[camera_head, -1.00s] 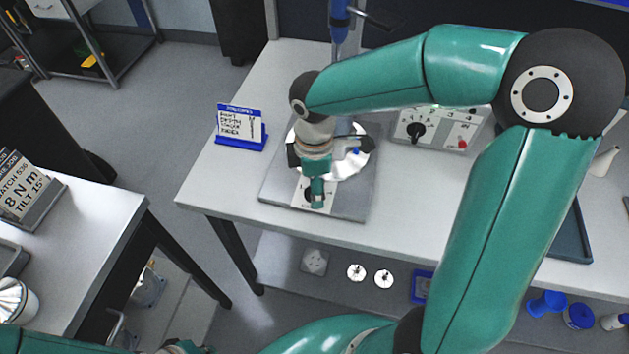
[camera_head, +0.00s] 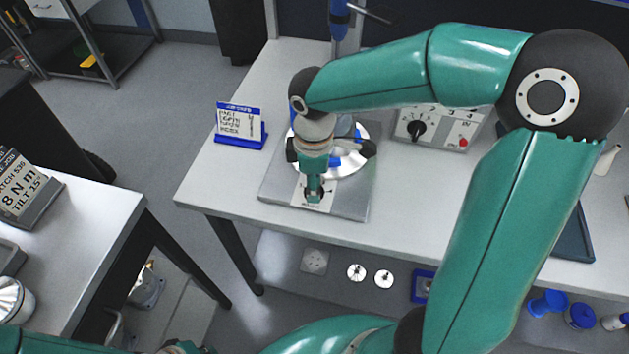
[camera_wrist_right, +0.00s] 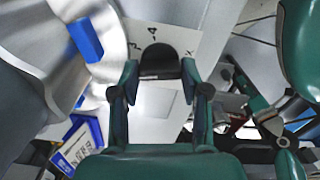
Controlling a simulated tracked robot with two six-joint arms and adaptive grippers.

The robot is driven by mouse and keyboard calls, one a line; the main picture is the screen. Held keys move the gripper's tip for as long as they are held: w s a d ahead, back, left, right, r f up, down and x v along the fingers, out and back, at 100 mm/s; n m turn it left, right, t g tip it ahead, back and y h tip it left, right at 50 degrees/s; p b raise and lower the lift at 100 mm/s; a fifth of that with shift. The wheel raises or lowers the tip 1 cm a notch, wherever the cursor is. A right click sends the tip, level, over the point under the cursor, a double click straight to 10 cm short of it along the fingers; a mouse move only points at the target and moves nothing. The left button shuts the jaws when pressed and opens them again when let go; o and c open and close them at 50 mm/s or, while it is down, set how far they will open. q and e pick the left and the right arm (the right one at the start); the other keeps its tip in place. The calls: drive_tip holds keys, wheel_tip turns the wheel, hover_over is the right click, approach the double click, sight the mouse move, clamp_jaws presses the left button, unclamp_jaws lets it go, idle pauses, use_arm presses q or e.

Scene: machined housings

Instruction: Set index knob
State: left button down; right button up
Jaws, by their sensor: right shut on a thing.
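The black index knob (camera_wrist_right: 160,62) sits on a white plate (camera_wrist_right: 200,40) with printed marks, partly visible in the right wrist view. My right gripper (camera_wrist_right: 160,80) has its two green fingers on either side of the knob, shut on it. In the head view the right gripper (camera_head: 314,194) points down at the white plate (camera_head: 326,201) at the front of a grey base plate (camera_head: 345,207); the knob is mostly hidden there. Behind it is a round silvery housing part (camera_head: 350,162) with blue pieces.
A control box (camera_head: 440,130) with a black knob and red button stands right of the base plate. A blue-framed sign (camera_head: 240,125) stands to the left. A blue tool (camera_head: 339,20) hangs behind. The table front (camera_head: 420,220) is clear.

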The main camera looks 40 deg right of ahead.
drive_tip(key=m+b, duration=0.2)
drive_tip(key=m, duration=0.4)
drive_tip(key=shift+f, duration=0.15)
drive_tip(key=m+b, duration=0.1)
drive_tip(key=m, duration=0.5)
drive_tip(key=shift+m, duration=0.3)
drive_tip(key=shift+w+r, duration=0.15)
drive_tip(key=shift+r, duration=0.05)
idle(0.6)
drive_tip(key=o, duration=1.1)
drive_tip(key=shift+o, duration=0.2)
wheel_tip(320, 180, up, 12)
drive_tip(key=shift+f, duration=0.1)
drive_tip(key=shift+c, duration=0.4)
